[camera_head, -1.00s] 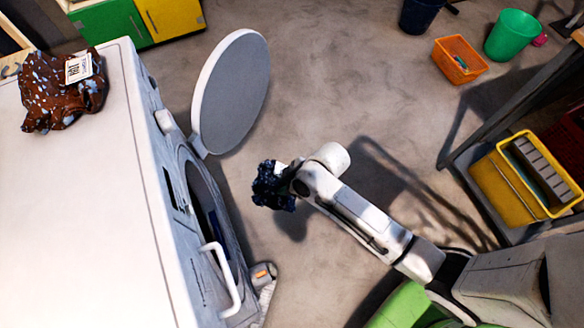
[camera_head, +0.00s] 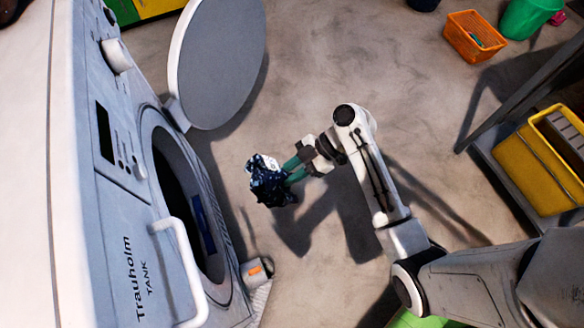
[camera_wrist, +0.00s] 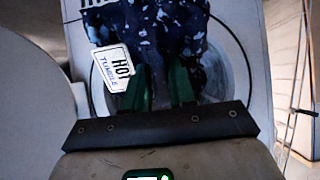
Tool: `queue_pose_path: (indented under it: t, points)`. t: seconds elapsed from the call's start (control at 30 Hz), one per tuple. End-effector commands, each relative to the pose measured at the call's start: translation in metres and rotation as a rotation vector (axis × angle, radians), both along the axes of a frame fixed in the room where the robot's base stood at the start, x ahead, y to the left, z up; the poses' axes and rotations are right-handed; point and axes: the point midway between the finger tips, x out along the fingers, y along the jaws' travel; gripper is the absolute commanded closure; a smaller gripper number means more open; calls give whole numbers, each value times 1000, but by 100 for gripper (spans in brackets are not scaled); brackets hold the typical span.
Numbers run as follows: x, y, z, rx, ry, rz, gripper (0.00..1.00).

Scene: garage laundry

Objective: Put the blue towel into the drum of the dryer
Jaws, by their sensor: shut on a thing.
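The blue towel (camera_head: 265,184) is a crumpled dark blue bundle with pale spots and a white tag. My gripper (camera_head: 286,172) has green fingers shut on it and holds it above the floor, right of the dryer. In the wrist view the towel (camera_wrist: 180,35) fills the top middle, beyond the fingers (camera_wrist: 162,88), and its tag reads "HOT" and "TUMBLE". The white dryer (camera_head: 115,185) stands at left, marked "Trauholm TANK". Its round door (camera_head: 222,62) is swung open. The dark drum opening (camera_head: 178,185) faces right, apart from the towel. The towel partly hides the machine front in the wrist view.
A small grey item with an orange mark (camera_head: 256,273) is on the floor by the dryer. An orange basket (camera_head: 474,38) and a shelf with a yellow crate (camera_head: 535,170) are at right. The middle floor is clear.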

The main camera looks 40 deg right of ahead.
Motion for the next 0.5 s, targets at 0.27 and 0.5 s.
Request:
queue_pose_path:
  t: [0.27,0.5]
  points:
    - [9,27,1,0,0,2,100]
    - [18,51,0,0,0,2,100]
